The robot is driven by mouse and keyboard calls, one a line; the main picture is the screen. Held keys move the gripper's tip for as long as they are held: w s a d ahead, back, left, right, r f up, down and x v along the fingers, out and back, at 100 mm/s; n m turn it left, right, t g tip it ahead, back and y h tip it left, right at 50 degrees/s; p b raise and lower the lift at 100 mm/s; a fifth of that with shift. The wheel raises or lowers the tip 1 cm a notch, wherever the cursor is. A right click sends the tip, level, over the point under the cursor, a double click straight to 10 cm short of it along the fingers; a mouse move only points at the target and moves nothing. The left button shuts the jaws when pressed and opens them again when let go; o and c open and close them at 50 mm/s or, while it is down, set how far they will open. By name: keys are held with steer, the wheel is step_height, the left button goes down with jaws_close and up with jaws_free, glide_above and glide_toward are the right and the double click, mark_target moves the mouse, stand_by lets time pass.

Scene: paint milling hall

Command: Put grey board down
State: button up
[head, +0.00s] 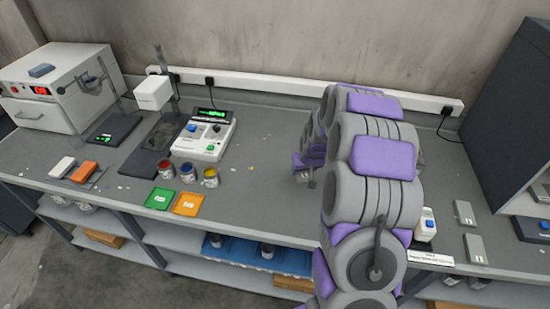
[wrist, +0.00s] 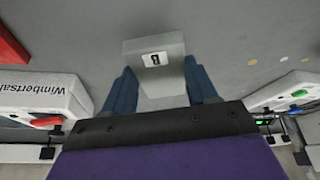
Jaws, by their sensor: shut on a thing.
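The grey board (wrist: 153,46) carries a small label with the letter B and sits between the two blue fingers of my gripper (wrist: 161,88) in the wrist view. The fingers are shut on its sides. In the head view my gripper (head: 308,175) is over the middle of the grey bench (head: 265,205), left of my arm. The held board cannot be made out clearly there. I cannot tell whether it touches the bench top. Two other grey boards (head: 465,213) (head: 475,248) lie on the bench at the right.
Left of my gripper stand a white instrument (head: 205,134), several paint tins (head: 210,177), a green card (head: 160,198) and an orange card (head: 188,204). A white power strip (head: 270,84) runs along the wall. Bench around my gripper looks mostly clear. A dark cabinet (head: 515,110) stands right.

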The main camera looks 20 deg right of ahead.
steer(key=b, duration=0.1)
glide_toward(279, 164)
steer(key=d+f, duration=0.1)
steer(key=s+d+f, duration=0.1)
steer(key=d, duration=0.1)
steer(key=shift+s+f, duration=0.1)
steer(key=shift+f, duration=0.05)
steer(key=w+a, duration=0.2)
steer(key=shift+w+a+b, duration=0.15)
steer(key=shift+w+b, duration=0.25)
steer(key=shift+w+a, duration=0.3)
steer(key=shift+a, duration=0.15)
steer(key=f, duration=0.1)
steer(key=d+f+b, duration=0.1)
steer(key=f, duration=0.1)
steer(key=shift+w+f, duration=0.1)
steer(key=shift+f, duration=0.1)
steer(key=shift+d+f, duration=0.1)
steer(key=shift+f, duration=0.05)
steer(key=shift+a, duration=0.2)
steer(key=o, duration=1.1)
steer(key=shift+a, duration=0.25)
steer(key=shift+o, duration=0.2)
steer(key=shift+d, duration=0.35)
